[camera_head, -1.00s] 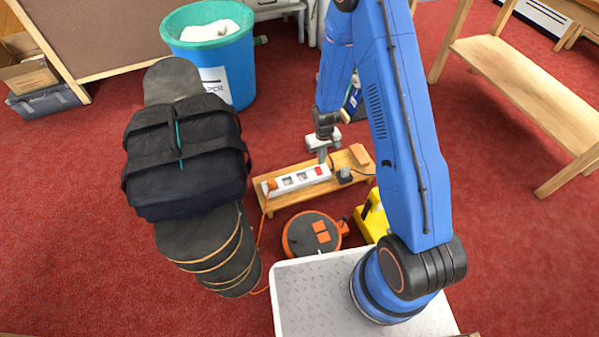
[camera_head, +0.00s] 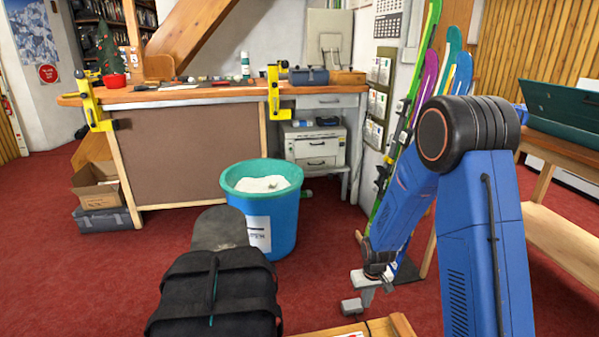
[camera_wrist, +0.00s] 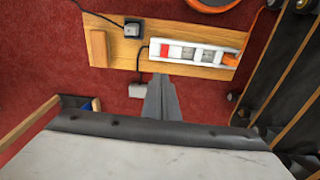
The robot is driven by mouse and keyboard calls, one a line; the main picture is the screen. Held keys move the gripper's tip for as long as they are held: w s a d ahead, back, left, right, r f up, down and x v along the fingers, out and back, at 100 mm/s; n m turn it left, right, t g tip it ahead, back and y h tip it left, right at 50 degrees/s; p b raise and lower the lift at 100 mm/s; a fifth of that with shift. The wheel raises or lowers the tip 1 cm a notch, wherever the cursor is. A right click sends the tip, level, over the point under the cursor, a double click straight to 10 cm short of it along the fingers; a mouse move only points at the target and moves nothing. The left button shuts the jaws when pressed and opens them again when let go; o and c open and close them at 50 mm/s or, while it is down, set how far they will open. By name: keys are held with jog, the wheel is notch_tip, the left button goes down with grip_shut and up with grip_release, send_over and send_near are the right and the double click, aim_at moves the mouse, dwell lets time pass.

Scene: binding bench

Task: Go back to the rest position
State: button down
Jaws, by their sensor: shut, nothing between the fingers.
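My gripper (camera_head: 362,292) hangs from my blue arm at the lower right of the head view, above the red floor and clear of the bench. In the wrist view its fingers (camera_wrist: 161,98) are shut together with nothing between them. They point toward the near edge of a wooden board (camera_wrist: 122,52) carrying a white power strip (camera_wrist: 200,54) with a red switch. An orange plug sits at the strip's right end. Only a corner of the wooden board shows at the bottom of the head view.
A blue bin (camera_head: 268,215) with a green rim stands left of my gripper. A black bag (camera_head: 215,295) lies in front of it. The workbench (camera_head: 170,95) with yellow clamps is behind. Skis (camera_head: 408,110) lean on the wall. A wooden table (camera_head: 570,215) stands at right.

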jog(key=s+d+r+t, duration=0.15)
jog(key=s+r, duration=0.35)
jog(key=r, duration=0.7)
jog(key=s+d+r, duration=0.2)
jog(key=s+r, duration=0.4)
jog(key=r, duration=0.6)
jog(key=s+d+r+m+t, duration=0.1)
jog(key=s+r, duration=0.5)
jog(key=s, duration=0.5)
jog(key=s+d+r+t, duration=0.1)
jog(key=s+r, duration=0.5)
jog(key=s, duration=0.5)
jog(key=shift+m, duration=0.4)
